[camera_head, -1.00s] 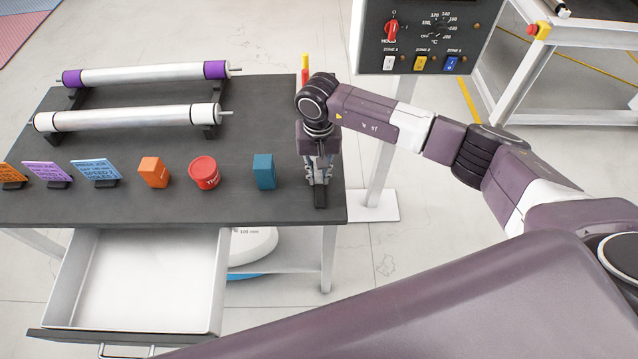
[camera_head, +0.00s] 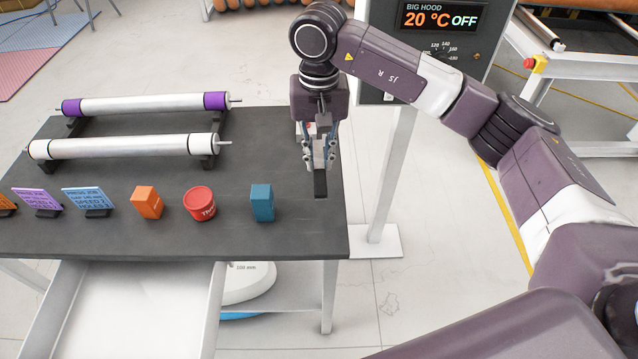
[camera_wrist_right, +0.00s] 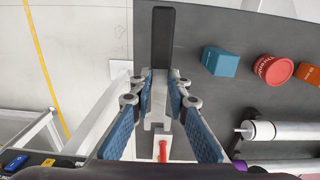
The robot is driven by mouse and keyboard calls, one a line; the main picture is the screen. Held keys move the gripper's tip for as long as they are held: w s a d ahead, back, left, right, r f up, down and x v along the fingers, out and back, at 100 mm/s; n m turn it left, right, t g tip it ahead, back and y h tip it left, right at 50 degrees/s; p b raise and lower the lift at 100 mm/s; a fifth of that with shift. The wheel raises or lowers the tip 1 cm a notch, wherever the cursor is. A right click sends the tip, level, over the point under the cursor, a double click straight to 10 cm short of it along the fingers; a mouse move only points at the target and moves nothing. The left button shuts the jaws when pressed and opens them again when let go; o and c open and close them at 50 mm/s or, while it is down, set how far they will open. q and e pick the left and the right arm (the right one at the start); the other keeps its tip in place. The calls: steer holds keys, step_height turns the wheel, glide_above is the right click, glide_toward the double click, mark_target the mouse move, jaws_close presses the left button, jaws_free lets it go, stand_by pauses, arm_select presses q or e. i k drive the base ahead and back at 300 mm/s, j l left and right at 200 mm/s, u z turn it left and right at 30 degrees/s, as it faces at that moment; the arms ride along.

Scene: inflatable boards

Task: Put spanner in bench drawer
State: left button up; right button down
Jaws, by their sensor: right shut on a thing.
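The spanner has a black handle (camera_head: 320,184) and a grey metal head, clearest in the right wrist view (camera_wrist_right: 162,38). My right gripper (camera_head: 319,160) is shut on its grey part, with the black handle sticking out past the fingertips (camera_wrist_right: 161,78). Gripper and spanner are over the right end of the dark bench top (camera_head: 285,235), and the spanner appears raised above it. The bench drawer (camera_head: 130,310) is pulled out under the bench at lower left. Its pale inside looks empty where visible; its front is cut off by the frame. My left gripper is not in view.
On the bench stand a teal box (camera_head: 262,203), a red tub (camera_head: 199,204), an orange box (camera_head: 147,203), small signs (camera_head: 88,201) and two rollers (camera_head: 130,147). A control panel on a post (camera_head: 390,185) stands right of the bench. A red object (camera_wrist_right: 163,150) shows below the gripper.

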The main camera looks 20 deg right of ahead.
mark_target(154, 304)
steer(key=j+z, duration=0.2)
steer(key=j, duration=0.8)
steer(key=j+z, duration=0.2)
steer(key=j, duration=0.75)
steer(key=k+j+z, duration=0.2)
steer(key=j, duration=0.8)
steer(key=i, duration=0.1)
